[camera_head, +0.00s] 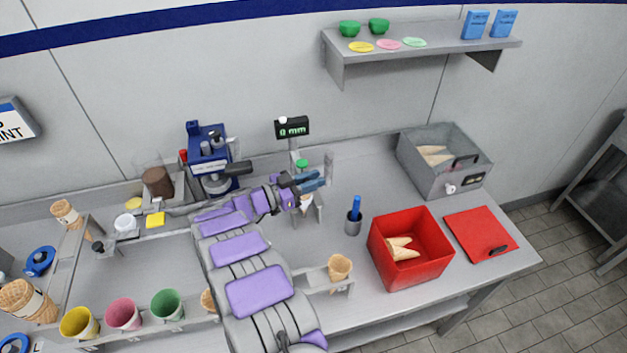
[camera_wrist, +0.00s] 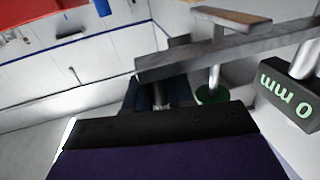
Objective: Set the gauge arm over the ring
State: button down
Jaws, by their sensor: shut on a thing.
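The gauge shows its dark display (camera_head: 292,128) reading "0 mm" on a post at the back of the counter. The display also shows upside down in the wrist view (camera_wrist: 290,95). The grey gauge arm (camera_head: 328,163) stands out beside the post, just above my gripper (camera_head: 318,182). In the wrist view the gauge arm (camera_wrist: 225,52) crosses just beyond my fingers (camera_wrist: 160,95), which are shut on a round metal pin below it. A green-ended plunger (camera_wrist: 212,92) hangs by the arm. A cone (camera_head: 306,202) shows partly below my gripper. I cannot make out the ring behind my gripper.
A blue machine (camera_head: 209,158) stands left of the gauge. A pen cup (camera_head: 353,222), a red bin (camera_head: 409,250) with cones and a grey box (camera_head: 440,165) stand to the right. A rack with a cone (camera_head: 339,268) is in front. Counter between gauge and grey box is clear.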

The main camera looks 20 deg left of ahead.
jog(key=shift+a+r, duration=0.2)
jog(key=shift+a, duration=0.05)
jog(key=c, duration=1.4)
grip_release()
jog(key=shift+o, duration=0.3)
jog(key=shift+a+f, duration=0.1)
jog(key=shift+a, duration=0.05)
jog(key=shift+d, duration=0.25)
jog(key=p+v, duration=0.1)
jog(key=v, duration=1.1)
jog(key=shift+f, duration=0.15)
jog(key=shift+f, duration=0.1)
